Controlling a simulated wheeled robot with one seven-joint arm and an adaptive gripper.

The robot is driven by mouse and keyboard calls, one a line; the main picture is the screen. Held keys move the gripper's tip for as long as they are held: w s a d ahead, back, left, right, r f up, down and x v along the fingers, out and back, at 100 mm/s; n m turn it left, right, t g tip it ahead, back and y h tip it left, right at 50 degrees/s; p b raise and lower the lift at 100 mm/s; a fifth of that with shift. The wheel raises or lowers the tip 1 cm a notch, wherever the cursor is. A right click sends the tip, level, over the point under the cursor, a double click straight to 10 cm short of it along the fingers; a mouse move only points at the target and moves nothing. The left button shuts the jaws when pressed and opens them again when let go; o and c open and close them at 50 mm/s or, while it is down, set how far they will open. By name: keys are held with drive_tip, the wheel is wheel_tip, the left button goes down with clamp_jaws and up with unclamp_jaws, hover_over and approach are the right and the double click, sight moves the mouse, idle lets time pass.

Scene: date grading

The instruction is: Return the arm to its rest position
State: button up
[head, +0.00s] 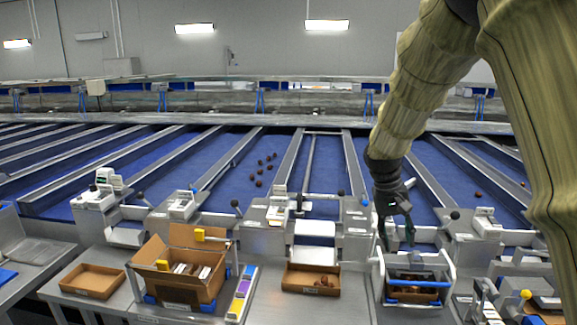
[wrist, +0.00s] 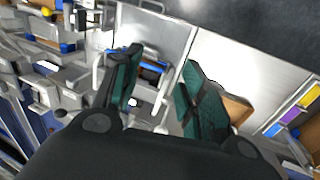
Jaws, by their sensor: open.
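My gripper (head: 397,236) hangs at the end of my raised arm on the right of the head view. It is above the back edge of a white-framed stand with a blue bar (head: 418,283). In the wrist view my gripper (wrist: 160,85) has its two dark green finger pads spread apart with nothing between them. My arm comes down from the top right in a tan sleeve. The stand also shows in the wrist view (wrist: 152,66), beyond the fingers.
Below are an open cardboard box (head: 184,283), a shallow tray (head: 92,281) and a tray with several dates (head: 311,279). Scales (head: 182,205) and levers line the bench. Blue conveyor lanes (head: 235,167) with scattered dates lie behind. The air above the lanes is clear.

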drive_tip(key=s+a+f+n+y+b, duration=0.1)
drive_tip(key=s+f, duration=0.2)
drive_tip(key=f, duration=0.9)
drive_tip(key=s+a+f, duration=0.1)
drive_tip(key=s+f, duration=0.2)
drive_tip(key=f, duration=0.9)
drive_tip(key=s+a+f+y+b, duration=0.1)
drive_tip(key=s+f, duration=0.6)
drive_tip(key=f, duration=0.2)
drive_tip(key=s+f+y, duration=0.1)
drive_tip(key=s+f, duration=0.6)
drive_tip(key=f, duration=0.2)
drive_tip(key=s+a+f+b, duration=0.1)
drive_tip(key=s+f, duration=0.4)
drive_tip(key=s, duration=0.6)
drive_tip(key=s+f+b, duration=0.1)
drive_tip(key=s+f, duration=0.4)
drive_tip(key=s, duration=0.7)
drive_tip(key=shift+s+a+f, duration=0.15)
drive_tip(key=shift+a+f, duration=0.1)
drive_tip(key=shift+a, duration=0.1)
